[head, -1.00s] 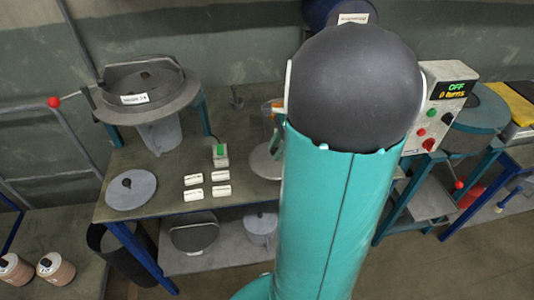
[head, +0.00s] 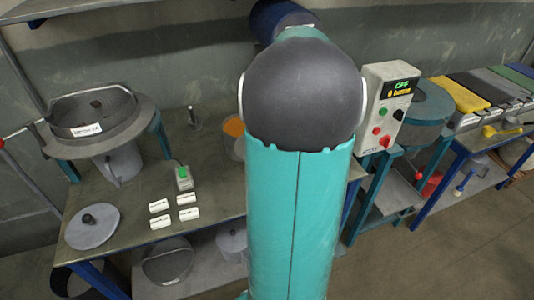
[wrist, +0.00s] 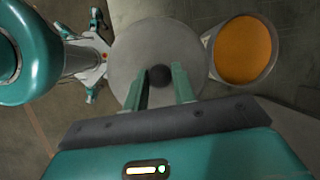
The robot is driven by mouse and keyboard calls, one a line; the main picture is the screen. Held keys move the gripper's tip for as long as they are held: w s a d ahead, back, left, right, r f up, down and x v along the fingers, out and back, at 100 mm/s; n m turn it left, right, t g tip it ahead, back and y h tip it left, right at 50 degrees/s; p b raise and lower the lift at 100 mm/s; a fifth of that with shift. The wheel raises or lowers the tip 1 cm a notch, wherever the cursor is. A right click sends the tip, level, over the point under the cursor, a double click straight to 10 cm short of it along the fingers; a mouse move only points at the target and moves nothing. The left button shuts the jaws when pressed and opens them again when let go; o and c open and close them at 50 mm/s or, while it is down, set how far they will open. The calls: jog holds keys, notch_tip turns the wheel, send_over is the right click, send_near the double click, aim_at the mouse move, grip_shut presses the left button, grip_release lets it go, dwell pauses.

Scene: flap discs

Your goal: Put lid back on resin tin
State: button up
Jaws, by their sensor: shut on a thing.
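The resin tin (wrist: 242,50) is in the wrist view at the upper right, open-topped, with orange resin inside. In the head view a sliver of the tin (head: 236,128) shows just left of my arm. A round grey lid (wrist: 150,45) with a dark knob (wrist: 160,77) fills the upper middle of the wrist view, just left of the tin and not over its opening. My gripper (wrist: 161,76) has its two green fingers shut on the lid's knob. My arm hides the gripper and the lid in the head view. I cannot tell how high the lid is held.
Another grey lid (head: 92,226) lies on the table at left, with several white labelled blocks (head: 187,199) and a green-button switch (head: 184,178). A bowl feeder (head: 92,112) stands behind. A control box (head: 387,108) reading OFF is right of my arm.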

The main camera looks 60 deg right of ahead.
jog(key=w+d+r+m, duration=0.25)
jog(key=w+d, duration=0.65)
jog(key=w, duration=0.6)
jog(key=shift+h, duration=0.4)
jog(key=shift+s+d+f, duration=0.1)
jog(key=shift+f, duration=1.4)
jog(key=shift+s+d+f, duration=0.1)
jog(key=shift+f, duration=1.35)
jog(key=shift+w+f, duration=0.1)
jog(key=shift+f, duration=0.05)
jog(key=o, duration=1.6)
notch_tip(320, 180, up, 7)
